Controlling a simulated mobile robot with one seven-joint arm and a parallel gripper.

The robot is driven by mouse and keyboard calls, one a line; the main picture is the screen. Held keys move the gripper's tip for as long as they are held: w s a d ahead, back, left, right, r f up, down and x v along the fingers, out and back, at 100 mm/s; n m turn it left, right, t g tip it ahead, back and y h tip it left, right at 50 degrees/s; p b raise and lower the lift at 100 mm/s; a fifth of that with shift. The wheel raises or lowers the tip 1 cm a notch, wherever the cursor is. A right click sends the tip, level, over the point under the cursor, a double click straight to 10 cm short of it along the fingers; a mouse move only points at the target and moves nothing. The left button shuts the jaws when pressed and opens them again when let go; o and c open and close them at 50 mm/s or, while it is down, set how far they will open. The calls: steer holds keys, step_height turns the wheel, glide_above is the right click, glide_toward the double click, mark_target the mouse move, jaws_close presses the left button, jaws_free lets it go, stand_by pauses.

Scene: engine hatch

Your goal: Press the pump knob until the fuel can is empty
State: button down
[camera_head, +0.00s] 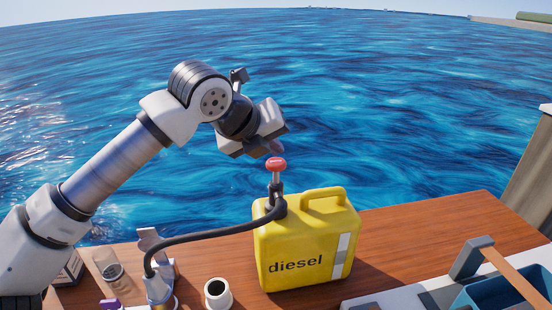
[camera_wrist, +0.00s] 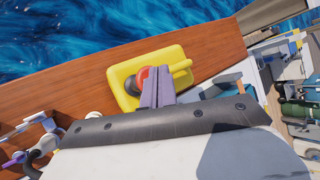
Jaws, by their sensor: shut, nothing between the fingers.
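A yellow fuel can (camera_head: 300,262) marked "diesel" stands upright on a wooden board. A red pump knob (camera_head: 276,164) tops the pump on the can, with a pale shaft showing under it. A black hose (camera_head: 205,236) runs from the pump to the left. My gripper (camera_head: 277,147) is shut and empty, its fingers pointing down just above the knob. I cannot tell whether they touch it. In the wrist view the closed fingers (camera_wrist: 157,88) partly cover the red knob (camera_wrist: 143,74), with the yellow can (camera_wrist: 172,56) behind. The fuel level does not show.
The wooden board (camera_head: 400,232) has bare room right of the can. A white cup with a dark inside (camera_head: 217,292), a clear glass (camera_head: 110,268) and a metal fitting at the hose end (camera_head: 158,285) stand to the left. A blue bin (camera_head: 500,292) is at the lower right. Water lies beyond.

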mark_target(273, 164)
steer(key=shift+r, duration=0.1)
steer(key=shift+r+p, duration=1.15)
steer(key=shift+r, duration=1.3)
